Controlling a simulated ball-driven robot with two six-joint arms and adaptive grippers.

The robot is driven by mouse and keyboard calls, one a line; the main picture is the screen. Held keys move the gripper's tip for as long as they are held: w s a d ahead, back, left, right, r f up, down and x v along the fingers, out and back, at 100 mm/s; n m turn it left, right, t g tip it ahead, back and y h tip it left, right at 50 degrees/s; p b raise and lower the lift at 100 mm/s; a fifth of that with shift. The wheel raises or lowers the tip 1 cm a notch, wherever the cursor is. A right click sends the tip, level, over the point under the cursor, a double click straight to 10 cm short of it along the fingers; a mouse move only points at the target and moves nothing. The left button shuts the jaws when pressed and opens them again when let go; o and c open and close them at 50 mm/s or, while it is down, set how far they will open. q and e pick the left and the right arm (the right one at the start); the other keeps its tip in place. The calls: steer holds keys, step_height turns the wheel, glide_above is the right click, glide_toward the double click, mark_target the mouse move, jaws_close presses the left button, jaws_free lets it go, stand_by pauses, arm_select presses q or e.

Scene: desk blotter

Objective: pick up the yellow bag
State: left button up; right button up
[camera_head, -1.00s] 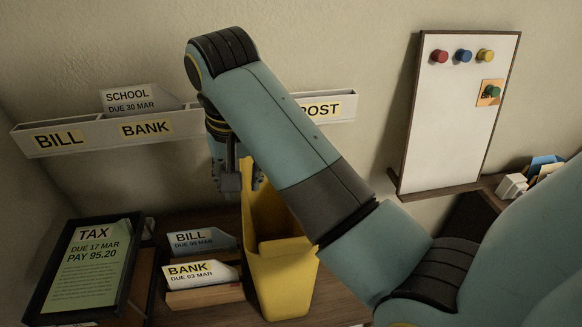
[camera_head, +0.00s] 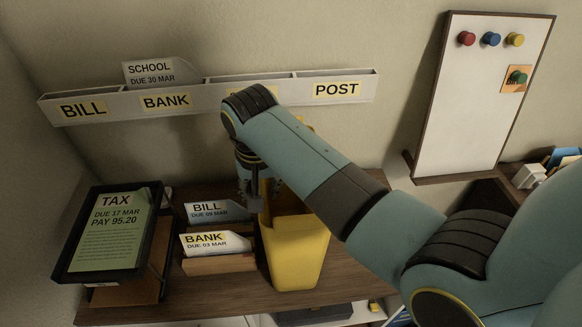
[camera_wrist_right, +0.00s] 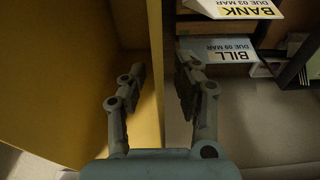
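The yellow bag (camera_head: 297,255) stands upright on the wooden desk, right of the letter holder in the head view. My right forearm hides part of its top and back. My right gripper (camera_head: 250,203) points down at the bag's left side. In the right wrist view my right gripper (camera_wrist_right: 160,85) is open, with a visible gap between its fingers. The bag's yellow wall (camera_wrist_right: 75,85) fills the left of that view, and its edge runs between the two fingers. Neither finger clearly touches it. My left gripper is not in view.
A wooden holder (camera_head: 220,265) with BILL (camera_head: 212,211) and BANK (camera_head: 212,243) letters stands close left of the bag. A framed TAX sheet (camera_head: 112,230) is farther left. A wall rack (camera_head: 215,93) hangs behind. A pinboard (camera_head: 480,100) is at right.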

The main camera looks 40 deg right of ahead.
jaws_close()
stand_by(0.3)
